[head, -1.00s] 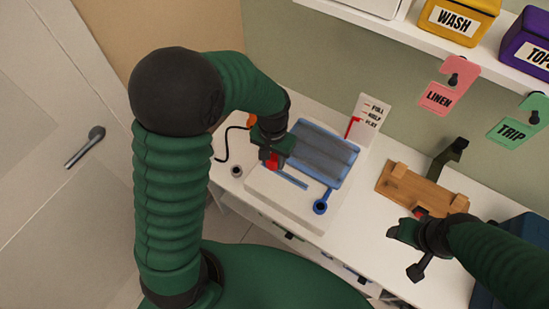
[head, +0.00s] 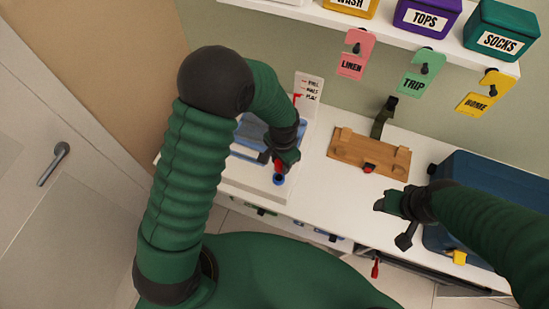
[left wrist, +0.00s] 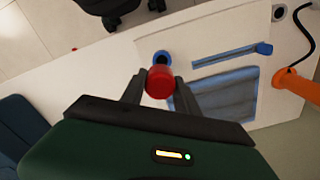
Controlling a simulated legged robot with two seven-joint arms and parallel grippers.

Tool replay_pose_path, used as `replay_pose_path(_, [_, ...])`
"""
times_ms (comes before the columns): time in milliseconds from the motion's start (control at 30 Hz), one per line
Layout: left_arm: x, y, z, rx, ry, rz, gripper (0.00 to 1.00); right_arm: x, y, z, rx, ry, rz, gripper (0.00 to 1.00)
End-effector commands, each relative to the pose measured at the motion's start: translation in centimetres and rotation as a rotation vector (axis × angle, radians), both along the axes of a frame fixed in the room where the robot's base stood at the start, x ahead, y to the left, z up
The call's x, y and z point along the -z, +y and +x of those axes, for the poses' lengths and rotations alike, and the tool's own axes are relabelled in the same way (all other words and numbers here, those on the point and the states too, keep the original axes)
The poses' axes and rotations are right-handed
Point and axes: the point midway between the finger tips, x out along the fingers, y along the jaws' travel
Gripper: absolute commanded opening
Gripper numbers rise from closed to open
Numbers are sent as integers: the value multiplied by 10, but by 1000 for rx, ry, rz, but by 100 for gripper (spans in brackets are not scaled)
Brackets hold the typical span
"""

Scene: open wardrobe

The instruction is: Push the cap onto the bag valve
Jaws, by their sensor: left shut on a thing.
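My left gripper (head: 282,163) is shut on a red cap (head: 279,167), just behind the blue valve (head: 279,180) at the bag's front corner. In the left wrist view the cap (left wrist: 159,84) sits between both fingertips and overlaps the near edge of the round blue valve (left wrist: 162,58). I cannot tell whether they touch. The blue bag (left wrist: 215,98) lies flat on a white board (left wrist: 205,30); my left arm hides part of it in the head view. My right gripper (head: 390,204) hovers in front of the wooden board; its jaw opening is unclear.
A wooden board (head: 360,150) with a red piece lies right of the bag. A gauge card (head: 308,88) stands behind the bag. A blue case (head: 490,190) is at the right. An orange pump (left wrist: 295,86) lies at the bag's far end. Bare white surface separates bag and wooden board.

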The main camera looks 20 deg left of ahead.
Motion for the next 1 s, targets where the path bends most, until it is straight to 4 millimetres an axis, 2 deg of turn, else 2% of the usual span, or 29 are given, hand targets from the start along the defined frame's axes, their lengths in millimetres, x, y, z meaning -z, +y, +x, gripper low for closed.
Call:
replay_pose_path(33, [9, 1, 0, -1, 1, -1, 0, 7, 0, 0, 1, 1, 0, 57])
replay_pose_path(400, [51, 12, 0, -4, 0, -13, 0, 35, 0, 0, 0, 1, 0, 57])
replay_pose_path(733, [55, 3, 0, -2, -1, -3, 0, 37, 0, 0, 0, 1, 0, 57])
replay_pose_path(1000, [56, 7, 0, -4, 0, -7, 0, 37, 0, 0, 1, 1, 0, 57])
